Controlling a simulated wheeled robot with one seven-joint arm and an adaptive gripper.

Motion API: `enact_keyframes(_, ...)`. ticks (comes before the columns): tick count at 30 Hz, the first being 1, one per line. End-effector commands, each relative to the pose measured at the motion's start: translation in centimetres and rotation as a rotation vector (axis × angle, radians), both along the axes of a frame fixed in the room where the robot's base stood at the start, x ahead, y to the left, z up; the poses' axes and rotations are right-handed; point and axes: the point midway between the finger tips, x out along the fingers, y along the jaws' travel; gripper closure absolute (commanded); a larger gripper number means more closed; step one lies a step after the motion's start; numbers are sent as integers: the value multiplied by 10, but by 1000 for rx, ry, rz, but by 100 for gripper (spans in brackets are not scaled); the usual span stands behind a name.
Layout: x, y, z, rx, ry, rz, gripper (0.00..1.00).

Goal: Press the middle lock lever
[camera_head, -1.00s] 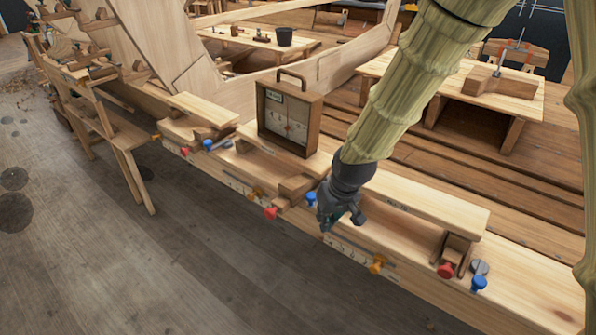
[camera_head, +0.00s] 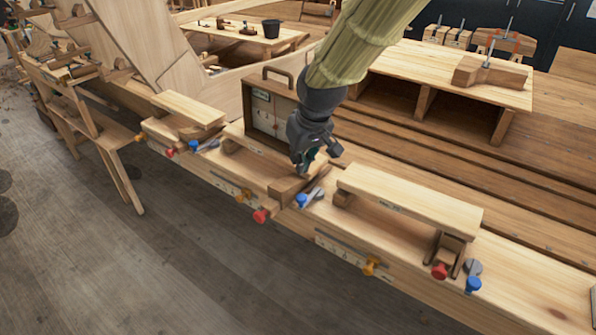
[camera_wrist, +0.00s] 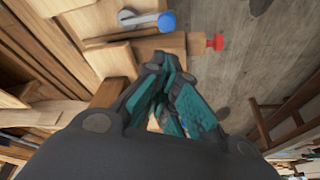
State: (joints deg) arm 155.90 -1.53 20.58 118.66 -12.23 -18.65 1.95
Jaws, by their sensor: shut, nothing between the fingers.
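In the head view, three blue-knobbed levers with grey metal parts sit along the long wooden beam (camera_head: 530,265). The middle lever (camera_head: 302,200) is beside a wooden block, with a red knob (camera_head: 260,216) to its left. The left lever (camera_head: 194,145) and right lever (camera_head: 474,284) are well apart from it. My gripper (camera_head: 309,168) is shut and empty, pointing down just above and behind the middle lever. In the wrist view, a blue knob on a grey lever (camera_wrist: 167,22) lies beyond my fingertips (camera_wrist: 158,66), apart from them. A red knob (camera_wrist: 215,42) is to its right.
A wooden box with a gauge face (camera_head: 268,108) stands close to the left of my gripper. A raised plank (camera_head: 410,203) lies to its right. Orange knobs (camera_head: 370,265) sit along the beam's front. Open floor (camera_head: 130,260) lies in front.

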Motion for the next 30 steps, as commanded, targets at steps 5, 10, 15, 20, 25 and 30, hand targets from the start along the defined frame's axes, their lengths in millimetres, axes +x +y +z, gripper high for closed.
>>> enact_keyframes(5, 4, 1, -15, -2, 2, -1, 100)
enact_keyframes(10, 11, 4, -34, -2, 3, -2, 100)
enact_keyframes(15, 17, 7, -53, -2, 1, -3, 100)
enact_keyframes(20, 22, 9, -69, -1, 1, -4, 100)
enact_keyframes(25, 27, 11, -82, -1, 0, -4, 100)
enact_keyframes(30, 29, 12, -89, 0, -1, -4, 100)
